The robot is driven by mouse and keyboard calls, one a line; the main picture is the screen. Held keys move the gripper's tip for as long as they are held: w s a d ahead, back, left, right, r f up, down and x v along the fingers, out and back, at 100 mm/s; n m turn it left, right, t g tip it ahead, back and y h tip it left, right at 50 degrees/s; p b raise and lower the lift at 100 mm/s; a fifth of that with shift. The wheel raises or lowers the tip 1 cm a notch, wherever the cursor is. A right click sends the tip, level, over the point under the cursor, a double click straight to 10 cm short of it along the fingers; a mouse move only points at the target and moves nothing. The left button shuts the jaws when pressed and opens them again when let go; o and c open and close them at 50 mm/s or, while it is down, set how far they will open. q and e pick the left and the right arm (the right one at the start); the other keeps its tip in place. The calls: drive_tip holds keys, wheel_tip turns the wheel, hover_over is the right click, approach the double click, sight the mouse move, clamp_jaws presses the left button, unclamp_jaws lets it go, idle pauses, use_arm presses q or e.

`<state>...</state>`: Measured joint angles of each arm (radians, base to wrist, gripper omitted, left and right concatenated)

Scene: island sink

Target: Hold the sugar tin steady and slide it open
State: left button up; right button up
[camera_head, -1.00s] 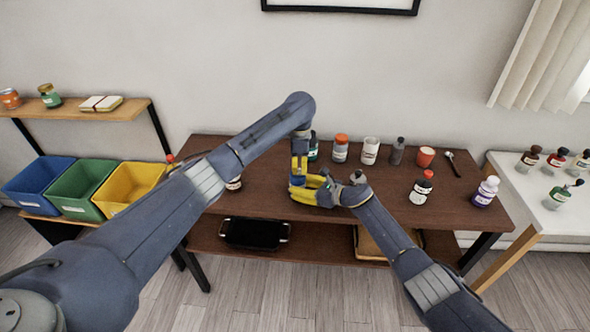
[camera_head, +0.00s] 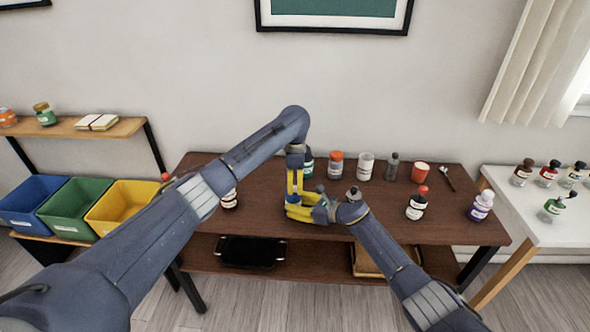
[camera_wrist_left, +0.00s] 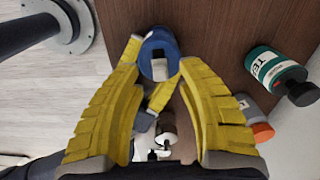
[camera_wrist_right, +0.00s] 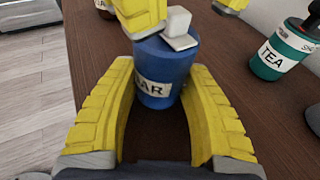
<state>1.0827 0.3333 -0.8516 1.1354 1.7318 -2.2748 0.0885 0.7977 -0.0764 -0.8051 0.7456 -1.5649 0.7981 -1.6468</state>
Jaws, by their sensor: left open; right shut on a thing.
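The blue sugar tin (camera_wrist_right: 155,75) stands upright on the brown table, its white label partly covered. A white knob (camera_wrist_right: 177,24) shows on its top; it also shows in the left wrist view (camera_wrist_left: 160,68). My right gripper (camera_head: 300,210) is shut on the tin, with its yellow fingers on either side of it. My left gripper (camera_head: 294,182) points down from above, just over the tin's top. Its yellow fingers are open, with the knob between their tips in the left wrist view. Contact with the knob cannot be told. In the head view the grippers mostly hide the tin.
A green tea tin (camera_wrist_right: 282,48) stands close by. An orange-lidded jar (camera_head: 335,165), a white jar (camera_head: 365,167), a grey bottle (camera_head: 391,167) and a red cup (camera_head: 420,172) line the back. The table's front middle is clear.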

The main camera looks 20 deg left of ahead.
sight(295, 187)
use_arm(q)
wheel_tip(295, 187, up, 11)
drive_tip(key=shift+f, duration=0.15)
use_arm(e)
drive_tip(key=shift+f, duration=0.1)
idle(0.4)
drive_tip(key=o, duration=1.3)
